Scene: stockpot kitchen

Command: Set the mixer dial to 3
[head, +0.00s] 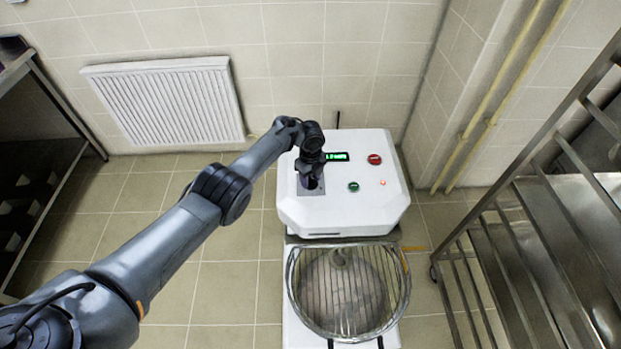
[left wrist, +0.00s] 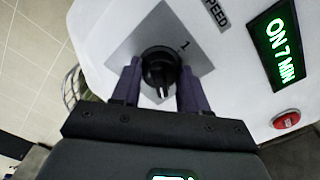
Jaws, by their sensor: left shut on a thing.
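The white mixer (head: 330,215) stands in the middle of the head view. Its black dial (left wrist: 160,70) sits on a grey plate (left wrist: 128,52) in the left wrist view, with the number 1 above right of it and the word SPEED farther right. My left gripper (head: 312,182) reaches down over the dial; in the left wrist view its two purple fingers (left wrist: 158,88) are shut on the dial, one on each side. A white pointer mark shows on the dial's lower side. Other numbers are hidden. My right gripper is not in view.
The green display (left wrist: 280,46) reads ON 7 MIN, with a red button (left wrist: 286,119) beside it. A green button (head: 353,187) and a small red light are on the panel. The wire-guarded bowl (head: 408,285) is below. A metal rack (head: 500,207) stands right.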

